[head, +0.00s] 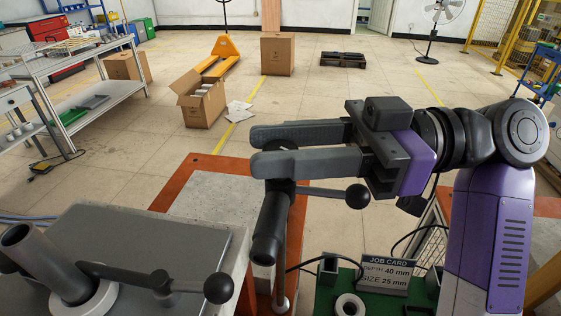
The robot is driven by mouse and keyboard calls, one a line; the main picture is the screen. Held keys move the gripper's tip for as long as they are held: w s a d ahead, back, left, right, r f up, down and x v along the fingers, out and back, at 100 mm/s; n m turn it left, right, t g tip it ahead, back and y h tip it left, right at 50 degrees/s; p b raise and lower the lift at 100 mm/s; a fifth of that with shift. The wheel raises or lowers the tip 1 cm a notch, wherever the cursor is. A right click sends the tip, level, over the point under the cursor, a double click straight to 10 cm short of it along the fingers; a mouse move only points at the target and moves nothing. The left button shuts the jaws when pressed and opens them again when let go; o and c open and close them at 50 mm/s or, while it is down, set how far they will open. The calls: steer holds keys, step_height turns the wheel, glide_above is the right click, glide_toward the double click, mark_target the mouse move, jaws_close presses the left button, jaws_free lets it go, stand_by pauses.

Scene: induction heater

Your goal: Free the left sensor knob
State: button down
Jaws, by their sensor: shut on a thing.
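My gripper (262,152) reaches in from the right in the head view, its two long grey fingers pointing left. They are shut on the upper end of a dark clamp knob (270,215), which has a thick tilted body and a side bar ending in a black ball (357,196). The knob is at the top of a thin upright metal post (281,250). The fingers hide much of its top. Another clamp handle with black balls (160,280) sits by a tilted metal tube (40,262) at the lower left. I cannot tell which knob the task calls left.
A grey metal housing (150,235) fills the lower left. A job card (388,273) stands on a green surface (322,300) at the lower right, with a pale ring (349,304) and cables nearby. Open floor with cardboard boxes (203,100) lies beyond.

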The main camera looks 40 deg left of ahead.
mark_target(281, 148)
steer(key=n+g+h+b, duration=0.2)
steer(key=h+b, duration=0.1)
steer(key=n+g+h+b, duration=0.1)
steer(key=h, duration=0.1)
steer(key=shift+f+n, duration=0.35)
steer(key=shift+n, duration=0.05)
steer(key=n+g+h+b, duration=0.1)
steer(key=h+b, duration=0.1)
steer(key=b, duration=0.1)
steer(key=shift+r+n+h+b, duration=0.2)
steer(key=shift+n+h+b, duration=0.3)
steer(key=shift+h+b, duration=0.15)
steer(key=c, duration=1.1)
jaws_free()
steer(key=shift+o, duration=0.2)
steer(key=shift+r, duration=0.1)
step_height(281, 148, up, 20)
steer(key=p, duration=0.5)
steer(key=shift+p, duration=0.4)
